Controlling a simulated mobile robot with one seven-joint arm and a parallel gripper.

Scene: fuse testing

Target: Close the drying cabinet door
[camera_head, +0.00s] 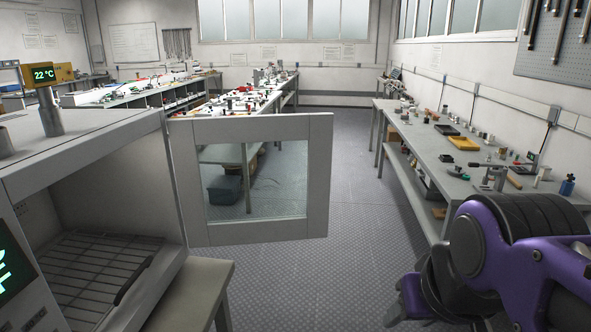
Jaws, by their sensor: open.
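The drying cabinet (95,150) stands at the left, a light grey box with its front opening uncovered. Its door (318,180) is a grey frame around a glass pane (256,182). The door stands wide open, attached at the cabinet's right front edge and reaching out to the right. A wire rack (85,265) lies inside the cabinet. A dark curved bar (136,278) shows at the opening's lower right; I cannot tell what it belongs to. My purple and black arm is at the lower right, apart from the door.
The cabinet rests on a grey table (205,280). A long workbench (420,150) with trays and small tools runs along the right. Another bench (270,105) stands behind the door. The patterned floor (345,185) between door and right bench is clear.

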